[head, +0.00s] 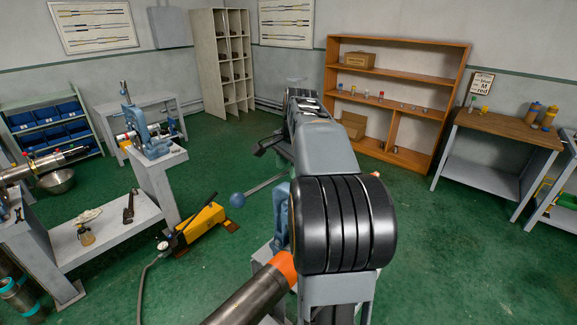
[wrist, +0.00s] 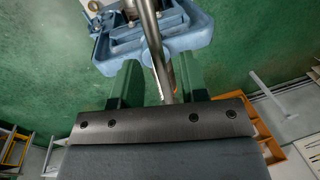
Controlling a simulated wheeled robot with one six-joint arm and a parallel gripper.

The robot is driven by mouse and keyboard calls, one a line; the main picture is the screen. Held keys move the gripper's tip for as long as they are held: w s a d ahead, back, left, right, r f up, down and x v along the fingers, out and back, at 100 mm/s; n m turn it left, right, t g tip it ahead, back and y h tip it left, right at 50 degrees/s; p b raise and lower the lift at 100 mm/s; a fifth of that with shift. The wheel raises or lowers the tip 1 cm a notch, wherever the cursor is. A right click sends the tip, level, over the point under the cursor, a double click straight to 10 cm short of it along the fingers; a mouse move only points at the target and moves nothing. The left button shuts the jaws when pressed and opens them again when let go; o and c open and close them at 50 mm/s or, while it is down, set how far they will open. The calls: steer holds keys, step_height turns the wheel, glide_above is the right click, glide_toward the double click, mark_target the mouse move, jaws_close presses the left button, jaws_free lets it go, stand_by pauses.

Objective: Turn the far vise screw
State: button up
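A blue vise (head: 150,138) stands on the grey bench at the left, with a handle rising above it. A second blue vise (head: 281,212) is mostly hidden behind my arm, above the orange-ended pipe (head: 250,289). A steel bar with a blue-grey ball (head: 237,199) sticks out to the left beside my arm. In the wrist view, blue vise casting (wrist: 178,42) fills the top. A steel rod (wrist: 151,38) runs down from it towards the gap between my gripper's fingers (wrist: 157,82). The fingers are apart; contact with the rod cannot be told.
A yellow pump (head: 201,222) with a hose lies on the green floor. The grey bench (head: 150,205) is at the left, an orange-brown shelf (head: 398,75) at the back and a wooden-topped table (head: 508,128) at the right. Floor right of my arm is clear.

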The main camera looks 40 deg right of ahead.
jaws_close()
stand_by(0.3)
steer(key=shift+s, duration=0.1)
